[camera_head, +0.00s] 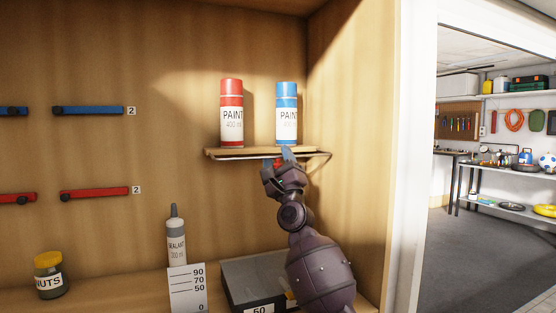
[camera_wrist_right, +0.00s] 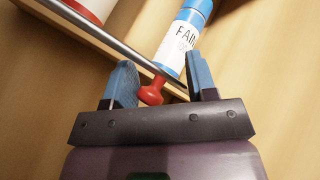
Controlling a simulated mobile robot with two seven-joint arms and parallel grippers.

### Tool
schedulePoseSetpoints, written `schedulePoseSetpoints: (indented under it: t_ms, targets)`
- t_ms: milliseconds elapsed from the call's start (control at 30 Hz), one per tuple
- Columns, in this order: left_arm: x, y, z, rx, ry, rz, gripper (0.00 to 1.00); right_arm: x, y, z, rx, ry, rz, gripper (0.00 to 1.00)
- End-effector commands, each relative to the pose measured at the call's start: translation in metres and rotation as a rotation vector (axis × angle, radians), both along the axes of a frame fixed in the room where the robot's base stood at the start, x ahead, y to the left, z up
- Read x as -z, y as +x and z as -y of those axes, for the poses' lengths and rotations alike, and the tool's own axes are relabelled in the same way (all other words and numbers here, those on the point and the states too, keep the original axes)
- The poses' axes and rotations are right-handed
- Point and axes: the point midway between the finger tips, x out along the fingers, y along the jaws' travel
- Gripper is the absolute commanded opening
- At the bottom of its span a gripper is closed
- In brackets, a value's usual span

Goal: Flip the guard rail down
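A small wooden shelf (camera_head: 222,152) on the cabinet's back wall holds a red paint can (camera_head: 232,112) and a blue paint can (camera_head: 286,115). The thin metal guard rail (camera_head: 240,157) runs along the shelf's front edge, below the cans. In the right wrist view the rail (camera_wrist_right: 118,48) crosses diagonally, with a red knob (camera_wrist_right: 151,92) on it. My right gripper (camera_head: 279,159) is at the rail's right part. Its blue fingers (camera_wrist_right: 162,82) are open on either side of the knob, with gaps visible. My left gripper is out of view.
Below stand a sealant bottle (camera_head: 175,240), a nuts jar (camera_head: 48,275), a white scale card (camera_head: 187,289) and a dark grey box (camera_head: 262,272). Blue bars (camera_head: 88,110) and red bars (camera_head: 95,194) are on the back wall. The cabinet's side wall (camera_head: 357,120) is close on the right.

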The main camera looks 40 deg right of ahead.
Motion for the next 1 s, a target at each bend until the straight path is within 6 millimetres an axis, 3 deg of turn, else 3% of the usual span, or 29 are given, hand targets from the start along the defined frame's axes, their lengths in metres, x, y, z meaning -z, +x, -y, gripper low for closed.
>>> schedulePoseSetpoints:
  t_ms: [267,800,1000]
  targets:
    - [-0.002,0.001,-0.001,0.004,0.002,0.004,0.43,0.008,-0.004,-0.001,0.001,0.000,-0.004,0.50]
    - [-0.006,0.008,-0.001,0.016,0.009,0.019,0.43,0.069,-0.060,-0.015,0.001,0.000,-0.001,0.50]
    - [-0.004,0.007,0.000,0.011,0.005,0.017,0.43,0.078,-0.070,-0.017,0.000,-0.001,0.000,0.50]
